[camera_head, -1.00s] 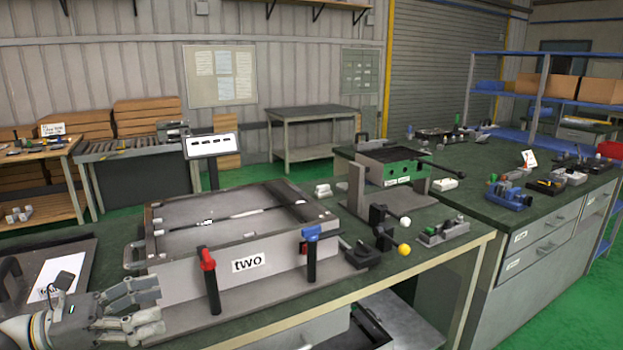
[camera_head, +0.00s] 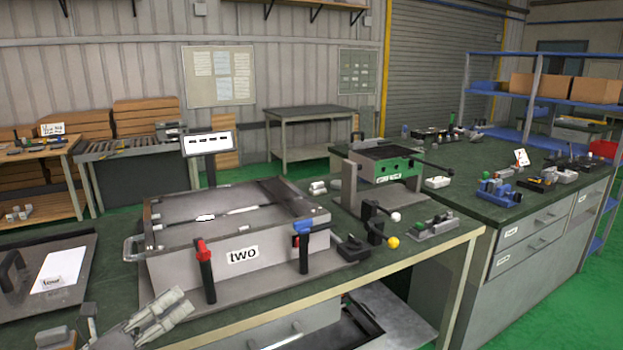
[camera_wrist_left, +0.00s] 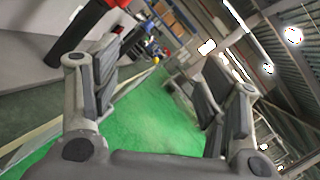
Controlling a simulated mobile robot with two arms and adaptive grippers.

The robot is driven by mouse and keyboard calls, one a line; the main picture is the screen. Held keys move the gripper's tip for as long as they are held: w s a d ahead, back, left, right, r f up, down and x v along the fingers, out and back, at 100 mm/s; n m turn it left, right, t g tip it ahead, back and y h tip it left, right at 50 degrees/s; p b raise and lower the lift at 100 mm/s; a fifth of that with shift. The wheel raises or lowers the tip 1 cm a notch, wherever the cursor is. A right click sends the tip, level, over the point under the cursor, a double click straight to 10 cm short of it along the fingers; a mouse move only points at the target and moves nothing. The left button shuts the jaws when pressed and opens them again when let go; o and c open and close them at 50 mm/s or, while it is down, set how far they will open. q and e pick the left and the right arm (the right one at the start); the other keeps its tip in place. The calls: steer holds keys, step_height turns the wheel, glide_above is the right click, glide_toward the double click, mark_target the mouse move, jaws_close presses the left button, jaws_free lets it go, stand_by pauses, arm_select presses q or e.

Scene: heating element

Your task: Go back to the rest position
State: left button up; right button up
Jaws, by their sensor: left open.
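My left gripper (camera_head: 160,318) is at the lower left of the head view, in front of the table's front edge and left of the red-topped clamp handle (camera_head: 205,272). It is empty. In the left wrist view its two fingers (camera_wrist_left: 160,95) stand wide apart with green floor between them. The grey box labelled "two" (camera_head: 180,270) sits on the table with a thin rod (camera_head: 238,211) lying across its inside. My right gripper is in neither view.
The red-topped and blue-topped clamp handles (camera_head: 304,250) stand upright at the box's front. A yellow-knobbed lever (camera_head: 392,242) is to the right. A black-handled panel with white paper (camera_head: 60,268) lies at the left. Green floor (camera_head: 560,300) is free at right.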

arm_select(q)
steer(key=s+f+n+g+y, duration=0.1)
steer(key=s+f+n+y, duration=0.3)
steer(key=f+n+y, duration=0.65)
steer(key=s+f+n+g+y, duration=0.25)
steer(key=s+f+n, duration=0.4)
steer(key=n, duration=0.85)
steer(key=s+d+f+n+g, duration=0.3)
steer(key=s+f+n+g, duration=0.15)
steer(key=s, duration=0.45)
steer(key=s+d+f+n+g, duration=0.2)
steer(key=s+f+n+g, duration=0.25)
steer(key=s, duration=0.45)
step_height(320, 180, down, 25)
steer(key=s+p, duration=0.1)
steer(key=s, duration=0.1)
steer(key=s+a+f+g+p, duration=0.1)
steer(key=s+a+f+g, duration=0.1)
steer(key=s+f, duration=1.3)
steer(key=shift+s+a+f+p, duration=0.2)
steer(key=shift+s+a+p, duration=0.15)
steer(key=shift+s+a, duration=0.35)
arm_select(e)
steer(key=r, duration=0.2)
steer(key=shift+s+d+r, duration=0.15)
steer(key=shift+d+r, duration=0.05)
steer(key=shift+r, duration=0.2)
